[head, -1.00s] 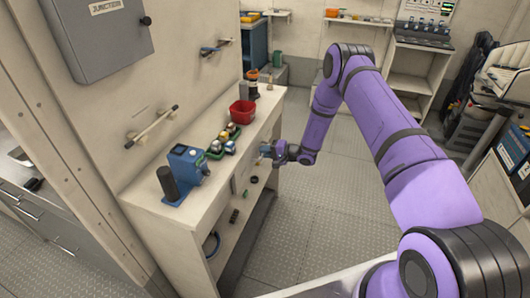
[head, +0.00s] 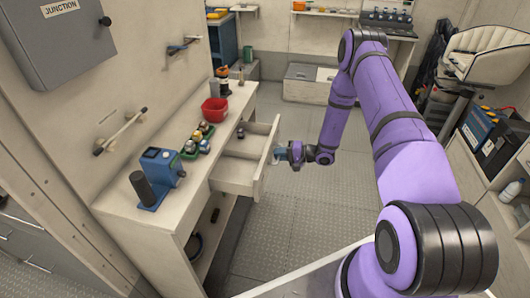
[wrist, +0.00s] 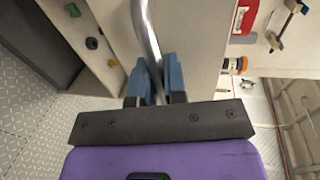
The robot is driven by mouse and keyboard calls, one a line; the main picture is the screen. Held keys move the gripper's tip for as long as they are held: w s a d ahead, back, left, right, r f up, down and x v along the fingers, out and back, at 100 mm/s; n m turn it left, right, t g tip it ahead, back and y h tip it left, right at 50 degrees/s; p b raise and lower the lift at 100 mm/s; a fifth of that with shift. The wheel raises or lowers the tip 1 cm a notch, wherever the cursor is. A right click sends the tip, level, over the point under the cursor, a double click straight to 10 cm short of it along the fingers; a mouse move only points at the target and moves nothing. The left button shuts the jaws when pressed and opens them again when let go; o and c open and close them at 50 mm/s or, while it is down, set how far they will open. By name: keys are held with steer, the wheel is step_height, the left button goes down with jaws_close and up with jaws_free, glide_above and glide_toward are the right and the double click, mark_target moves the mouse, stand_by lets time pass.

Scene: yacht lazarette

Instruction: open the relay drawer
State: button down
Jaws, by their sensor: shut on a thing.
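The relay drawer (head: 266,163) stands pulled out of the pale bench in the head view, its front panel well clear of the bench and its inside showing. My gripper (head: 281,156) is at the outer face of the drawer front. In the wrist view my gripper (wrist: 157,82) has its blue fingers closed around a curved metal bar handle (wrist: 146,32). The handle is largely hidden behind my gripper in the head view.
On the bench top (head: 132,193) stand a blue device (head: 160,168) with a black cylinder, several small relay-like parts (head: 197,142) and a red bin (head: 215,110). A grey junction box (head: 75,40) hangs on the wall. Open floor (head: 300,215) lies right of the drawer.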

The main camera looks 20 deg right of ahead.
steer(key=shift+f+v, duration=0.15)
steer(key=shift+v, duration=0.65)
steer(key=shift+f+v, duration=0.2)
steer(key=shift+v, duration=0.6)
steer(key=shift+d, duration=0.1)
steer(key=c, duration=1.2)
jaws_free()
steer(key=shift+s+d, duration=0.1)
steer(key=v, duration=1)
steer(key=shift+d, duration=0.2)
steer(key=shift+s+r, duration=0.1)
steer(key=shift+s, duration=0.05)
